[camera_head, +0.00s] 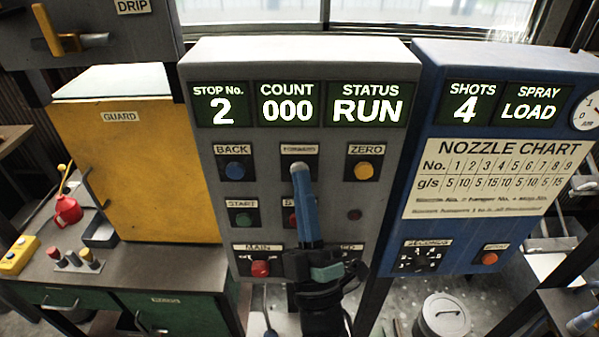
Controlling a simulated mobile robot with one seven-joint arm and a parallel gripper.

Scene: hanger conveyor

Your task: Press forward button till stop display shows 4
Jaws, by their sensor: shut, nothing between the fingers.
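The grey control panel (205,150) stands in the middle of the head view. Its stop display (223,105) reads 2. The forward label (299,149) sits in the top button row, between the blue BACK button (235,170) and the yellow ZERO button (364,169). My gripper (299,172) is shut and empty, its blue fingers reaching up to the forward button's place. The fingertips cover most or all of that button, and I cannot tell whether they touch it or whether it is pressed in.
The count display (287,104) reads 000 and the status display (366,104) reads RUN. A blue spray panel (415,150) adjoins at right; a yellow guard (135,170) stands left.

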